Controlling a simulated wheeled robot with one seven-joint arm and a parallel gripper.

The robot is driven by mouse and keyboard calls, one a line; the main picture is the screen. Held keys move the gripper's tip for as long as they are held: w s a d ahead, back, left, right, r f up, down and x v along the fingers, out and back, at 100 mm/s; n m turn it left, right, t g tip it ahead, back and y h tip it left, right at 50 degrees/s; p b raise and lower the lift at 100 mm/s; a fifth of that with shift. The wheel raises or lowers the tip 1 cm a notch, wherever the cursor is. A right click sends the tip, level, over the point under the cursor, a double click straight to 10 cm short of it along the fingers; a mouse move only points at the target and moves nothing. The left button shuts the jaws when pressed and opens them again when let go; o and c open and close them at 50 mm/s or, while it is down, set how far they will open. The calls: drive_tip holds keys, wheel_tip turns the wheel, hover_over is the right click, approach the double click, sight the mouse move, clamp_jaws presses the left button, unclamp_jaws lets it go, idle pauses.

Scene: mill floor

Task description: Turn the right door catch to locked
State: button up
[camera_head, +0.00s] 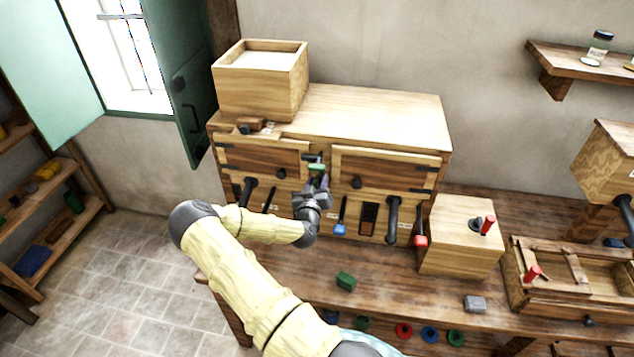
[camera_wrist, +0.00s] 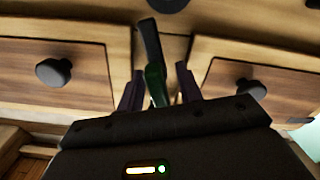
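The cabinet (camera_head: 370,110) has two wooden doors, the left door (camera_head: 265,160) and the right door (camera_head: 385,170), both looking closed. Between them is a catch with a green part (camera_head: 316,168) and dark parts near it. In the wrist view the catch lever (camera_wrist: 153,65) is dark at one end, green at the other, and slightly tilted. My gripper (camera_head: 317,182) is in front of it. In the wrist view my gripper (camera_wrist: 158,85) is open, one finger on each side of the green part, with gaps visible. The green part's lower end is hidden behind my gripper body.
Below the doors are several levers, including a blue-tipped one (camera_head: 340,220) and a red-tipped one (camera_head: 420,230). A wooden box (camera_head: 265,85) sits on the cabinet. A green block (camera_head: 346,281) and a grey block (camera_head: 475,303) lie on the bench. A wooden box with a red handle (camera_head: 460,240) stands right.

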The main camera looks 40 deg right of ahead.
clamp_jaws()
drive_tip(key=shift+f+n+b, duration=0.1)
drive_tip(key=shift+n+b, duration=0.2)
drive_tip(key=shift+b, duration=0.15)
drive_tip(key=shift+f+n+b, duration=0.15)
drive_tip(key=shift+n+b, duration=0.65)
drive_tip(key=shift+b, duration=0.25)
drive_tip(key=n+b, duration=0.4)
drive_tip(key=shift+w+a+f, duration=0.1)
drive_tip(key=n+b, duration=0.3)
drive_tip(key=shift+n, duration=0.4)
drive_tip(key=shift+n+b, duration=1.4)
drive_tip(key=shift+n, duration=0.7)
